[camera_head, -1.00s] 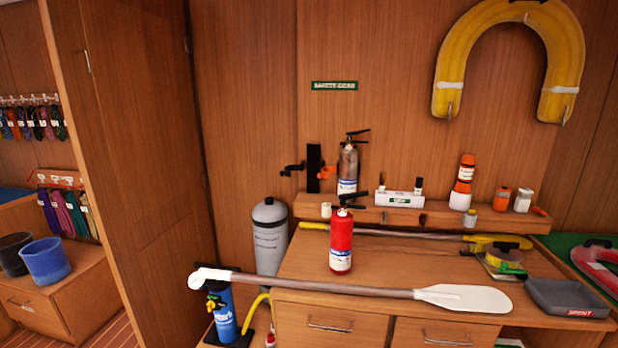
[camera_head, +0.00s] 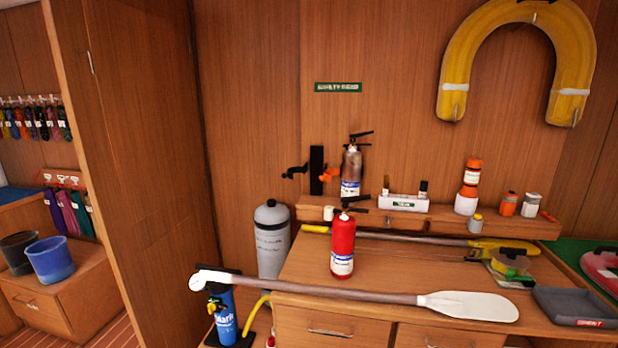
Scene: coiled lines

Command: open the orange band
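A small orange band (camera_head: 329,174) shows on the right side of a black wall bracket (camera_head: 316,170), under the green sign. A black clamp-like piece (camera_head: 294,172) sticks out on the bracket's left. A grey-brown fire extinguisher (camera_head: 351,172) with a black handle stands just right of the orange band, on the raised shelf. I cannot tell whether the band touches it or is closed. A red fire extinguisher (camera_head: 342,247) stands in front on the bench. Neither of my grippers is in view.
A long white-bladed paddle (camera_head: 466,306) lies along the bench's front edge (camera_head: 345,308). A grey cylinder (camera_head: 271,240) stands at the bench's left. Bottles and a white box (camera_head: 403,203) stand on the shelf. A grey tray (camera_head: 575,306) is at the right.

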